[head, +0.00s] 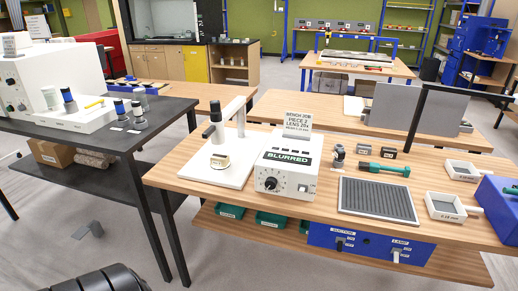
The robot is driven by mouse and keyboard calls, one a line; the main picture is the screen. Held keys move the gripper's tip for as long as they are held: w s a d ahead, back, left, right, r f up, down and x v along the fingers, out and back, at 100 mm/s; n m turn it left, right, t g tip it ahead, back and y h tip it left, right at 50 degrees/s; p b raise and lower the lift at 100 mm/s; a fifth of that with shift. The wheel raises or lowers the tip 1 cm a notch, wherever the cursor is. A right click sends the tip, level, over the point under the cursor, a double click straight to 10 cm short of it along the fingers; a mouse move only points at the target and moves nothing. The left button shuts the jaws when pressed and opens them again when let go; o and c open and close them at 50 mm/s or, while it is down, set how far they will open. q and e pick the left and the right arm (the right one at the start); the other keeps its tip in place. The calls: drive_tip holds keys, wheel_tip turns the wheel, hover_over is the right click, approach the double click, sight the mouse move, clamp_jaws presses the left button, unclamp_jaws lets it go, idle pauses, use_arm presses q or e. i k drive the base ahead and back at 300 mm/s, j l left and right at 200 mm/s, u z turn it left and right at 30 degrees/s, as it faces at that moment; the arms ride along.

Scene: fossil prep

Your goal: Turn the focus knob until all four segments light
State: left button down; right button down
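A white control box (286,172) stands on the wooden bench. Its front has a round black focus knob (270,184) with a pale dial around it, and a smaller control at its right. A dark display (289,158) on the box reads "BLURRED". Small segments (290,141) along the upper part of the box look dark; none appears lit. A white stand with a dark-tipped scope (215,116) is left of the box, with a small tan piece (220,161) on its base plate.
A sign (298,122) stands behind the box. A ribbed grey mat (377,200), a green-handled tool (384,169) and white trays (445,206) lie to its right. A dark table (110,138) with equipment is at left. The floor before the bench is mostly clear.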

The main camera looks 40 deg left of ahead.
sight(271, 183)
drive_tip(key=u, duration=1.45)
